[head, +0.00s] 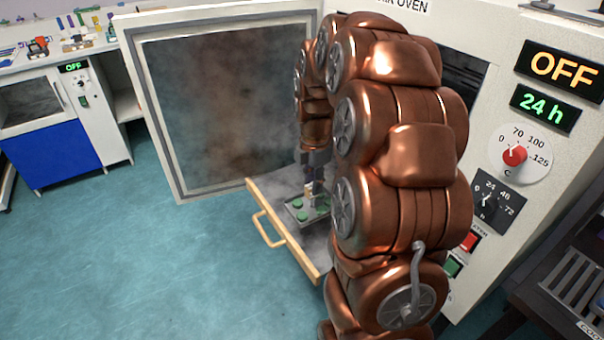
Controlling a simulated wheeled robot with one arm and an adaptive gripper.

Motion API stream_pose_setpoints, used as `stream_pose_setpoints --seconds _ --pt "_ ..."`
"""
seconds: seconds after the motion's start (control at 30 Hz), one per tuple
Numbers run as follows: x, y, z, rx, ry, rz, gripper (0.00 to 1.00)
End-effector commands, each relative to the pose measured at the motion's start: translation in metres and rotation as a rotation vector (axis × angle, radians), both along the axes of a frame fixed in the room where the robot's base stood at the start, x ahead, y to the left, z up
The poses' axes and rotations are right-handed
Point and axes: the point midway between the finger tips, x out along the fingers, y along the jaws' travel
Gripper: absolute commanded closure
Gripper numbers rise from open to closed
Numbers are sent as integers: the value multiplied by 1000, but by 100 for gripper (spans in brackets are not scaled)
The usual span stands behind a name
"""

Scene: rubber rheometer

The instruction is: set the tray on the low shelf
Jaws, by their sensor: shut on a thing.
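A small grey tray (293,204) with several green discs shows at the lower middle of the head view. Its right part is hidden behind my arm. My gripper (316,197) points down at the tray and is shut on it, though the arm partly hides the grip. The low shelf (262,188) is a grey pull-out board with a pale wooden edge and a handle. It is slid out of the oven. The tray is over this shelf, at it or just above it; I cannot tell whether they touch.
The oven door (222,105) stands wide open behind the shelf. The oven front (515,140) on the right has OFF and 24 h displays and knobs. A bench (30,55) is at the far left, and a dark rack (570,290) at the lower right. The floor at left is clear.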

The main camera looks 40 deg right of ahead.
Motion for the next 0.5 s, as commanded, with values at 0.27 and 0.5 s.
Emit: stream_pose_setpoints --seconds 0.27,0.5 --pt "43 -5 -4 -1 3 0 100" --pt "79 -9 -7 0 -1 0 100"
